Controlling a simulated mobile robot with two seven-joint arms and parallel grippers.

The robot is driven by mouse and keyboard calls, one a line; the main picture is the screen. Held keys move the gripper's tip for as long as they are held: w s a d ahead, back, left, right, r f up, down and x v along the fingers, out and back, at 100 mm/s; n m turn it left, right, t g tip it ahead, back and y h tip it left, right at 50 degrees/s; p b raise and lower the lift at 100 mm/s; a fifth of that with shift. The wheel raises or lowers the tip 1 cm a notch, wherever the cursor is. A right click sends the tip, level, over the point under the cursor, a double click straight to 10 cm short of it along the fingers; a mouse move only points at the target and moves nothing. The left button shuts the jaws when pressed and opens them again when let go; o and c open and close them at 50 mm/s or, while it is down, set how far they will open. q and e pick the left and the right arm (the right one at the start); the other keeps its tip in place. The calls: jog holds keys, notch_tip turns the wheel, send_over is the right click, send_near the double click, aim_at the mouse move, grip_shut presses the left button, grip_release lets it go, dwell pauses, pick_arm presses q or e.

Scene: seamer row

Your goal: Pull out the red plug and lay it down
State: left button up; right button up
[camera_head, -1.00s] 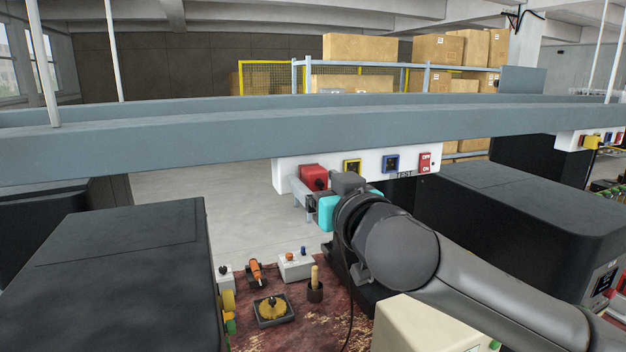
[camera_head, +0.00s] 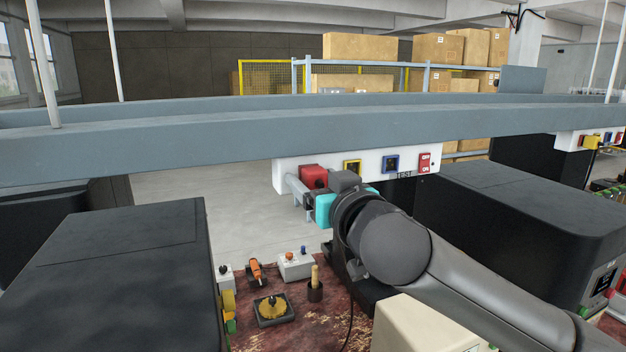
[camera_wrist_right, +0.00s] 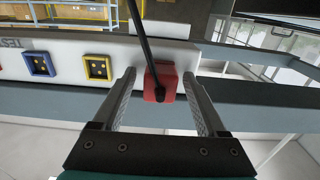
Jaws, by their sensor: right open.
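The red plug (camera_head: 312,173) sits at the left end of the white socket strip (camera_head: 343,180) under the grey beam. In the right wrist view the red plug (camera_wrist_right: 166,84) is a red block with a black cable running up from it. My right gripper (camera_head: 299,186) is open, with one finger on each side of the plug. The wrist view shows my right gripper (camera_wrist_right: 160,78) with a narrow gap between the plug and at least the right finger; contact on the left is unclear. My left gripper is not in view.
A yellow socket (camera_head: 352,167), a blue socket (camera_head: 391,164) and a red switch (camera_head: 425,163) sit on the same strip. Below is a worn red bench top (camera_head: 330,325) with several small devices. Black machines (camera_head: 125,270) flank it.

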aim_at(319, 183)
dwell(0.5)
grip_shut()
dwell(0.6)
jog(key=shift+s+d+f, duration=0.1)
jog(key=shift+s, duration=0.1)
dwell(0.4)
jog(key=shift+v, duration=0.85)
jog(key=shift+p+v, duration=0.4)
jog(key=shift+v, duration=1.5)
